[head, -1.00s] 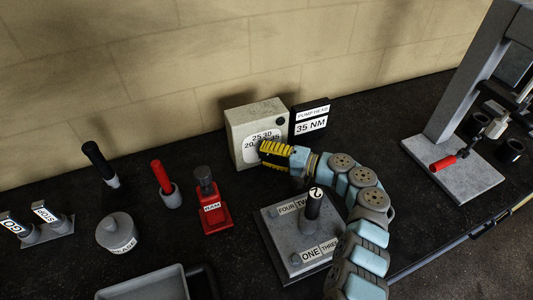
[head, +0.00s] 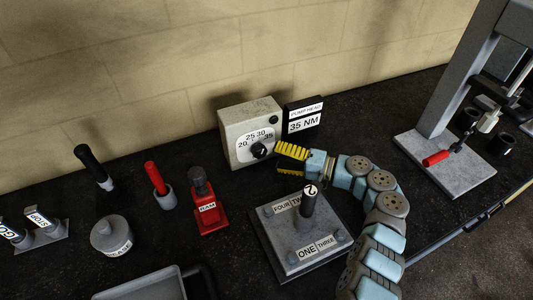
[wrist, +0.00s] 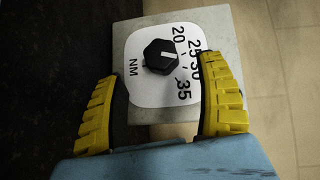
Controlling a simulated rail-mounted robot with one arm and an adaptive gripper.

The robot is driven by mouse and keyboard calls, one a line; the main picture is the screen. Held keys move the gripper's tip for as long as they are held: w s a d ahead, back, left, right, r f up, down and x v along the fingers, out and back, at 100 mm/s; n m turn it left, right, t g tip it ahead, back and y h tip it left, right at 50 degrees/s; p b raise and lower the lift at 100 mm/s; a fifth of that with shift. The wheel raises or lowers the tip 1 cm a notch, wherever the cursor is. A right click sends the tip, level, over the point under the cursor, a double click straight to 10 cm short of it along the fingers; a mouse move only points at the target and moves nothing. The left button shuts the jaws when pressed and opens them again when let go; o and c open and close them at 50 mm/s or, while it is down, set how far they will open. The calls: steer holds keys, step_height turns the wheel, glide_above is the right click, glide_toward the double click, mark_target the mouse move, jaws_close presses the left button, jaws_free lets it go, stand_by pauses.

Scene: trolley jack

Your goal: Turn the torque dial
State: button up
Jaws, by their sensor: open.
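The torque dial is a black knob (head: 260,150) on the white scale face of a grey box (head: 238,122) by the wall. In the wrist view the knob (wrist: 160,57) has a white pointer line facing the numbers, roughly between 25 and 30. My gripper (head: 280,158), with yellow ribbed fingers, is open and empty, just right of the knob and pointing at it. In the wrist view the fingers (wrist: 160,85) are spread wide, with the knob ahead between them and apart from both. A sign (head: 303,118) beside the box reads "PUMP HEAD 35 NM".
A selector plate (head: 265,235) with an upright black lever (head: 308,203) stands below my arm. A red RAM lever (head: 206,215), a red-handled stick (head: 157,180) and a grey round knob (head: 112,232) stand to the left. A press (head: 445,165) stands right.

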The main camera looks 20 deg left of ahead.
steer(key=d, duration=0.5)
steer(key=shift+d+r, duration=0.3)
steer(key=shift+d, duration=0.1)
steer(key=shift+a, duration=0.1)
